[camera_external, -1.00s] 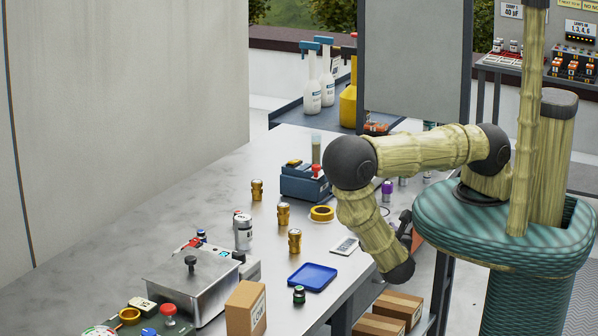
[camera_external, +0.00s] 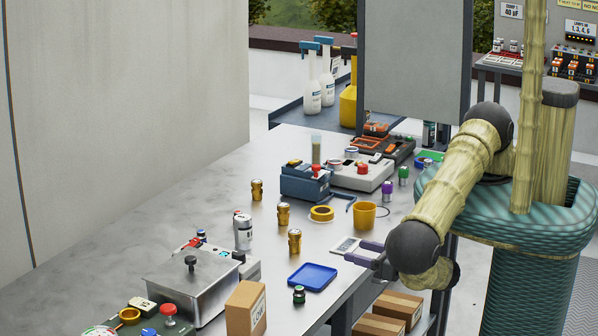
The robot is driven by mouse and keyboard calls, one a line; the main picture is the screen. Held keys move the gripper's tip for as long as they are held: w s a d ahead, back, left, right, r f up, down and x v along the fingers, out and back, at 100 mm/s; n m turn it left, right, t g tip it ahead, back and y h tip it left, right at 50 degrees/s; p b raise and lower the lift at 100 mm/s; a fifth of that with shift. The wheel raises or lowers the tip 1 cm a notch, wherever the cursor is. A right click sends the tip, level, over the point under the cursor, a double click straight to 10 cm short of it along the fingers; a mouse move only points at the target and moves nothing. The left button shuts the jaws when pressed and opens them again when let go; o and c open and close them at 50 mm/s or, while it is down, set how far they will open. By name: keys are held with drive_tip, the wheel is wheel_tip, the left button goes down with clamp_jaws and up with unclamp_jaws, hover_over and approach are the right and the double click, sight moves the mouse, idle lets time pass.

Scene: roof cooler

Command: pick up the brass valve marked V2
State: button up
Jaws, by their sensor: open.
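Three small brass valves stand upright on the grey bench: a rear one (camera_external: 257,190), a middle one (camera_external: 283,214) and a front one (camera_external: 294,241). Their markings are too small to read, so I cannot tell which is V2. My gripper (camera_external: 357,253) is open and empty at the bench's right edge, with its dark fingers pointing left.
A yellow tape roll (camera_external: 321,213) and yellow cup (camera_external: 364,215) stand behind. A metal box (camera_external: 192,285) and cardboard box (camera_external: 246,308) crowd the front left.

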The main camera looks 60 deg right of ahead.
drive_tip(key=b, duration=0.2)
approach(295, 242)
drive_tip(key=w+r, duration=0.1)
drive_tip(key=w+d, duration=0.1)
drive_tip(key=w, duration=0.1)
drive_tip(key=shift+d+r, duration=0.1)
drive_tip(key=shift+r, duration=0.3)
drive_tip(key=shift+w, duration=0.2)
drive_tip(key=w+b, duration=0.1)
drive_tip(key=w, duration=0.1)
drive_tip(key=w+b, duration=0.1)
drive_tip(key=w, duration=0.2)
drive_tip(key=shift+w+d, duration=0.25)
drive_tip(key=shift+w, duration=0.05)
drive_tip(key=shift+c, duration=0.2)
drive_tip(key=c, duration=1.1)
